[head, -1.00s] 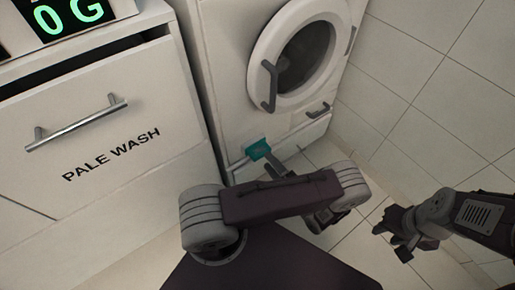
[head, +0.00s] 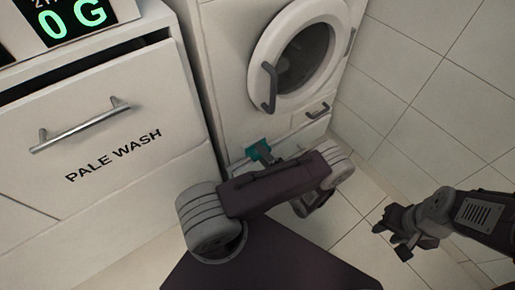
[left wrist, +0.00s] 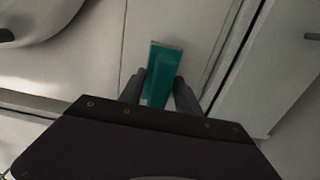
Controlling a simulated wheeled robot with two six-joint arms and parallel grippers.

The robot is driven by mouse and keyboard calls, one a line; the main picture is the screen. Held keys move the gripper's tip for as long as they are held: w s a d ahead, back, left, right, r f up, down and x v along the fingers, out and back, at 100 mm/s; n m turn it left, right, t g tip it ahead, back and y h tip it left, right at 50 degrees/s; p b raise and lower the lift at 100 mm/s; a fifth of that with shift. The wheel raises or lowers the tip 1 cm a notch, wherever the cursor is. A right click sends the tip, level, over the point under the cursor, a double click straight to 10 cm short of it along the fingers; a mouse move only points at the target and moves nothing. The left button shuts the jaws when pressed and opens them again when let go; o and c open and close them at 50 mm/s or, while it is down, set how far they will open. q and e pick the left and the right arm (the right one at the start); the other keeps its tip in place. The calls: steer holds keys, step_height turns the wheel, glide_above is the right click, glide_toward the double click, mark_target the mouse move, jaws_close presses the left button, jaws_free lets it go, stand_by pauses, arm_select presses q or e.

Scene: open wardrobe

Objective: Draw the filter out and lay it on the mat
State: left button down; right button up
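The teal filter (head: 257,151) is at the lower left front of the white washing machine (head: 232,95), close to the floor. My left gripper (head: 264,154) is at it, reaching in from the front. In the left wrist view the filter (left wrist: 163,68) lies between the two dark fingers, which appear to touch both its sides; it extends past the fingertips. Whether any of it is still inside the machine is hard to tell. My right gripper (head: 393,232) hangs empty over the tiled floor at the right; its finger gap is unclear. No mat is visible.
The washing machine's round door (head: 298,48) is shut, with a dark handle (head: 269,88). A small grey handle (head: 318,111) sits below it. A white "PALE WASH" drawer (head: 95,135) with a bar handle stands at left. Tiled wall (head: 430,90) bounds the right; floor tiles ahead are clear.

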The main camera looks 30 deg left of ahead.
arm_select(q)
steer(key=c, duration=1.6)
jaws_free()
jaws_close()
steer(key=shift+v, duration=1.2)
steer(key=shift+v, duration=2)
